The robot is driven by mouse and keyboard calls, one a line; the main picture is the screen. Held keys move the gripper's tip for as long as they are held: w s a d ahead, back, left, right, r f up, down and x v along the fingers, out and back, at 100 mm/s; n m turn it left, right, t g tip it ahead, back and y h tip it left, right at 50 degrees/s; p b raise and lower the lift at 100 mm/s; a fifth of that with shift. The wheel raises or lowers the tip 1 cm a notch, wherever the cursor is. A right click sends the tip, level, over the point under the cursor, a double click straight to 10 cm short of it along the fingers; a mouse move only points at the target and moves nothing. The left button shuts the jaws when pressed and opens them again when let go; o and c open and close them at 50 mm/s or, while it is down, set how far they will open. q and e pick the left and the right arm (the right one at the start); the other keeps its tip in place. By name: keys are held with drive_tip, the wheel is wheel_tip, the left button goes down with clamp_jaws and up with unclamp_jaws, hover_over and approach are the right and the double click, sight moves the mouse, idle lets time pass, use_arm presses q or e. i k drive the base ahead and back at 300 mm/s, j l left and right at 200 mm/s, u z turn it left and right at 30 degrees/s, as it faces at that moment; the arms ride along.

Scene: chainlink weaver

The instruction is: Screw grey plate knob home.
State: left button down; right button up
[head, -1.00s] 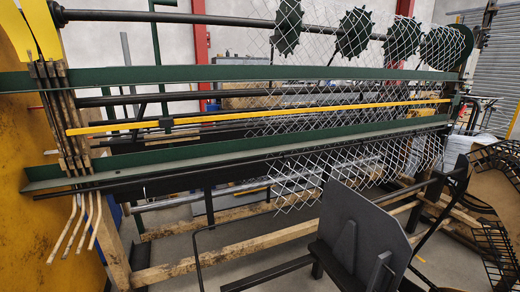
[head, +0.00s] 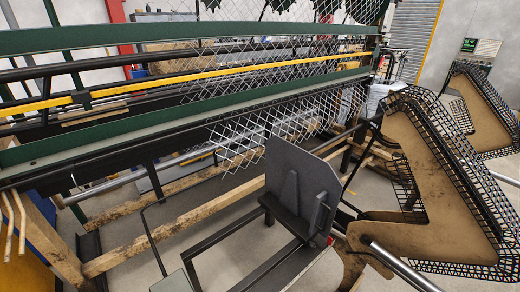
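A dark grey plate (head: 298,178) stands tilted on a black frame in the middle of the head view. Black brackets and a small upright block sit on its near face, low and to the right. A tiny red spot shows by the plate's lower right edge, too small to tell what it is. I cannot make out a knob on the plate. Neither of my grippers is in view.
The weaving machine has long green beams (head: 180,120), a yellow bar (head: 190,74) and hanging chainlink mesh (head: 270,125). Wooden beams (head: 185,215) run low beneath it. Black mesh-edged guards with tan panels (head: 430,165) stand at right. Grey floor shows between them.

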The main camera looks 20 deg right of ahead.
sight(313, 245)
drive_tip(key=z, duration=1.25)
